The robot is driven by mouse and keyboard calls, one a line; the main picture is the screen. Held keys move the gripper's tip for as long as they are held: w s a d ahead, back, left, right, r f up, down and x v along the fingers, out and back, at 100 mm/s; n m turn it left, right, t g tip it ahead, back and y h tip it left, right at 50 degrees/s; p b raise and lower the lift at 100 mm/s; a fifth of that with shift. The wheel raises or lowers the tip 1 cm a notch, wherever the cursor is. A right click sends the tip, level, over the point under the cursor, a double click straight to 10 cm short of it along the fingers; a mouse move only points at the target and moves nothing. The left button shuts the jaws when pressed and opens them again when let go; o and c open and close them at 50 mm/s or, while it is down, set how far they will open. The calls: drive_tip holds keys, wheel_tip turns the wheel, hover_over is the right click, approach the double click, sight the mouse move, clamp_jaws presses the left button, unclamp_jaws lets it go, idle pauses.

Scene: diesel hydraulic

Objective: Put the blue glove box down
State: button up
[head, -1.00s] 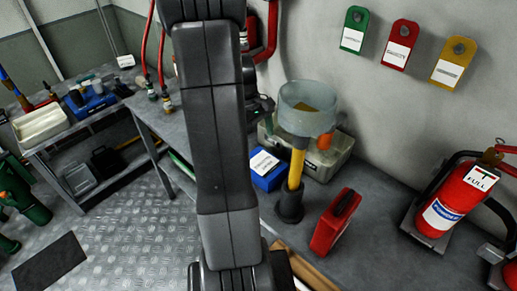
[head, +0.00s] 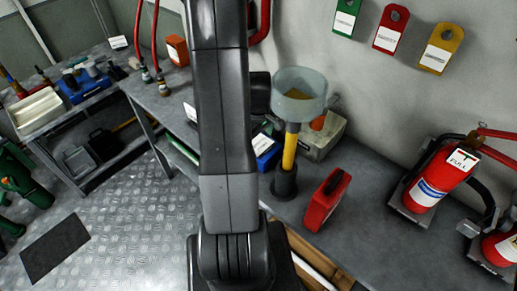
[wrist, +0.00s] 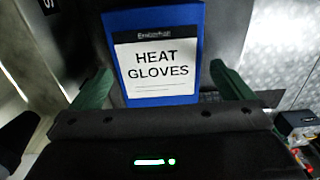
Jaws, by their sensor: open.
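The blue glove box (wrist: 185,18) with a white "HEAT GLOVES" label fills the upper middle of the wrist view. My gripper (wrist: 161,75) is open, with one green finger on each side of the box's lower part. Gaps show between the fingers and the box. In the head view a blue box with a white label (head: 266,150) sits on the grey bench, left of the funnel's stand and partly hidden by my arm. My gripper is hidden in the head view.
A funnel (head: 299,95) on a yellow stem and a red can (head: 327,200) stand close right of the box. A grey-green case (head: 322,137) is behind. An orange box (head: 178,50) stands further left. Fire extinguishers (head: 437,177) are at right. Bench between is clear.

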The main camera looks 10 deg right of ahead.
sight(259, 144)
drive_tip(key=shift+w+d+f+p, duration=0.1)
drive_tip(key=shift+f+p, duration=0.25)
drive_tip(key=shift+f, duration=1)
drive_tip(key=shift+w+f+p, duration=0.1)
drive_tip(key=shift+f+p, duration=0.2)
drive_tip(key=shift+f, duration=1)
drive_tip(key=c, duration=0.9)
drive_tip(key=shift+r, duration=0.1)
